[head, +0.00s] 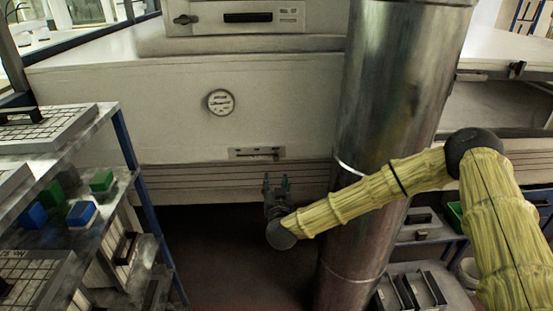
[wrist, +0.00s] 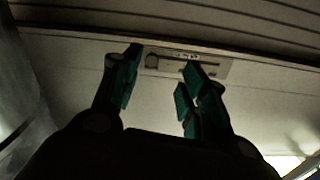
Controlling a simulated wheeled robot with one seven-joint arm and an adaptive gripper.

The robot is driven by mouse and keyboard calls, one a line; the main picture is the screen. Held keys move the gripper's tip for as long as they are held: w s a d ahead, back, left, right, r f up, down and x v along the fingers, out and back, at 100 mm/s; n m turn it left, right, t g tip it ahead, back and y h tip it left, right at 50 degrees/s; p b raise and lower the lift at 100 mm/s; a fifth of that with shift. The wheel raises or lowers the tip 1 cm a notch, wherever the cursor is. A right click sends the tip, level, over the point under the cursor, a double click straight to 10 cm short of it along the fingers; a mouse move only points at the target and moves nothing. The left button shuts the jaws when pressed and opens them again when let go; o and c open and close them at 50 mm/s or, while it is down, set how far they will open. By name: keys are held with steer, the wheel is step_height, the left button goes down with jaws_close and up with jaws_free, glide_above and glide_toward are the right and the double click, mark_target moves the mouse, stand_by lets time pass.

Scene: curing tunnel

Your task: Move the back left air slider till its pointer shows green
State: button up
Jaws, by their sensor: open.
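An air slider (head: 256,153), a pale plate with a slot, sits low on the white tunnel wall. A small dark knob shows near the right end of its slot. The same plate shows in the wrist view (wrist: 216,68) beyond my fingertips, with a dark round part at its left end. A round white gauge (head: 220,102) is above the slider; its pointer's colour is too small to tell. My gripper (head: 276,183) is open and empty, just below the slider and apart from it. Its teal fingertips (wrist: 160,75) stand wide apart in the wrist view, partly covering the plate.
A large metal duct (head: 395,110) stands right of the slider, behind my arm. A rack (head: 130,150) with blue and green blocks stands at the left. Another panel with a dark slot (head: 247,18) is higher up. The floor below the gripper looks dark and clear.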

mark_target(276, 160)
steer(key=shift+h, duration=0.4)
steer(key=w, duration=0.4)
steer(key=w+r+p, duration=0.1)
steer(key=w, duration=0.3)
steer(key=w+d+p, duration=0.1)
steer(key=w, duration=0.3)
steer(key=shift+r, duration=0.3)
jaws_close()
